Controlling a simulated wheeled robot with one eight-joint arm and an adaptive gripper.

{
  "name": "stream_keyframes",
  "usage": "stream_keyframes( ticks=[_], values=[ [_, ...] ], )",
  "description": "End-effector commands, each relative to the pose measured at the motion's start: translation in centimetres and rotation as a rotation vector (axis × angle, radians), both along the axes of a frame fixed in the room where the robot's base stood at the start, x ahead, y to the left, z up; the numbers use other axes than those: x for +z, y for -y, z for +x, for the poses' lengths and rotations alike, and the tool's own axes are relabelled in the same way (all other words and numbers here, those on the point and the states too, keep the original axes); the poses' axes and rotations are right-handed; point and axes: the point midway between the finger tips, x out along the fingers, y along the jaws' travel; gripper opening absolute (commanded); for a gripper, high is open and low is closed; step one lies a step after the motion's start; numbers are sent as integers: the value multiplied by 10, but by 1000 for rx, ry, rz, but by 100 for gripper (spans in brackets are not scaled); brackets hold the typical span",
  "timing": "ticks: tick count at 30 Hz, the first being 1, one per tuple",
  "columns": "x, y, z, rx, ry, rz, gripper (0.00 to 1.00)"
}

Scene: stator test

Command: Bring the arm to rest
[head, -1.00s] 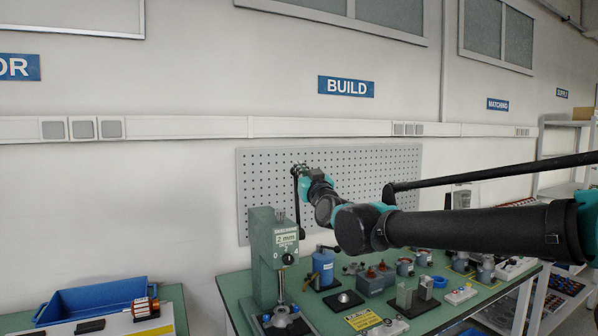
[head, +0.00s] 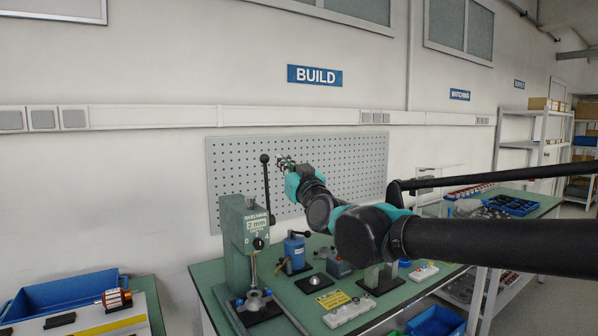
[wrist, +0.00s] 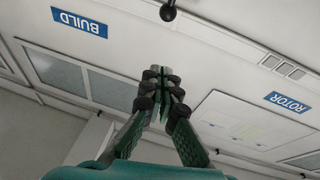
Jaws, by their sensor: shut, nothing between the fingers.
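My gripper (head: 284,162) is up in the air in front of the grey pegboard, to the right of the press lever's black knob in the head view. It is small there, at the end of my arm, which reaches in from the right edge over the green bench. In the wrist view my gripper (wrist: 160,80) points up toward the wall and its two fingers meet at the tips, with nothing held. The black lever knob (wrist: 168,12) shows just past the fingertips at the top of that view. I cannot tell the exact distance between them.
The green press (head: 238,240) with its upright lever stands on the green bench (head: 208,290), below and left of my gripper. A blue bin (head: 70,293) is at lower left. Shelves (head: 535,130) stand at the far right.

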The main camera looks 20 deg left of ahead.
Motion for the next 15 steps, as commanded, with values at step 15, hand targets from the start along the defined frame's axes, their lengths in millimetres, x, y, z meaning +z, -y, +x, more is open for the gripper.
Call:
stream_keyframes(
  ticks=[15],
  values=[
    [-167, 117, 51, -94, -323, -253, 0]
  ],
)
